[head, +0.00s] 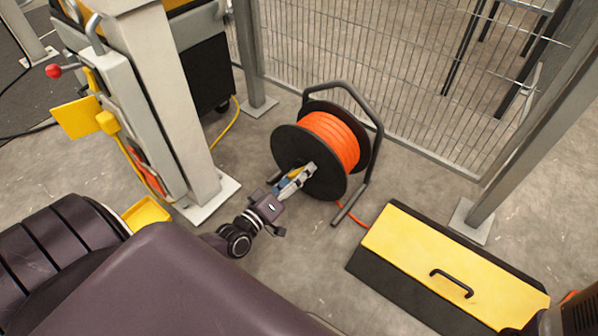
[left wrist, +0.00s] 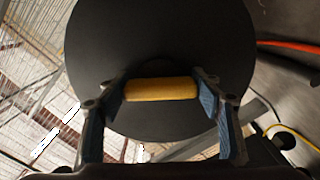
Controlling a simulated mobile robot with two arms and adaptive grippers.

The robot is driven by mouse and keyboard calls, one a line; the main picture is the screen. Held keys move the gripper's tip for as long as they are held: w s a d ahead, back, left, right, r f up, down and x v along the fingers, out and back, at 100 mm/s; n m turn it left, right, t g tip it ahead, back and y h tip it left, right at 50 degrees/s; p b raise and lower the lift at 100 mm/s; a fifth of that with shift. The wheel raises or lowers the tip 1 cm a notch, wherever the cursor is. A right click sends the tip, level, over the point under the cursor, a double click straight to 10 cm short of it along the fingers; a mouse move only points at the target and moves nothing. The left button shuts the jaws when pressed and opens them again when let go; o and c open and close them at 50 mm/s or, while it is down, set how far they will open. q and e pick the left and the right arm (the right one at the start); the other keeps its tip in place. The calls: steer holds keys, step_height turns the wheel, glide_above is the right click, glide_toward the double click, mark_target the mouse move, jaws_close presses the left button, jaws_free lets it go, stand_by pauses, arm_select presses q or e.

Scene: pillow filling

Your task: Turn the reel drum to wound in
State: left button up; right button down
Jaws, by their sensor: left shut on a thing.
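The reel drum (head: 331,139) is wound with orange cable between two black flanges. It sits in a dark tubular stand (head: 378,118) on the concrete floor by the mesh fence. My left gripper (head: 303,174) is at the near flange. In the left wrist view, the black flange (left wrist: 160,40) fills the middle, and a yellow handle (left wrist: 160,89) lies between the two blue-padded fingers of my left gripper (left wrist: 162,92). The gripper is shut on this handle. The handle's mounting on the flange is hidden. My right gripper is not in view.
A yellow and black box (head: 430,258) with a black handle stands right of the reel. An orange cable (head: 352,212) runs from the reel toward it. A grey post (head: 165,100) and a machine stand at left. A mesh fence (head: 390,70) closes the back.

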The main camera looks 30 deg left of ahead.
arm_select(q)
steer(key=shift+n, duration=0.4)
steer(key=o, duration=1.7)
steer(key=shift+s, duration=0.15)
steer(key=s, duration=0.7)
steer(key=s+a, duration=0.1)
steer(key=s, duration=0.3)
steer(key=shift+s, duration=0.35)
steer(key=shift+d+r, duration=0.1)
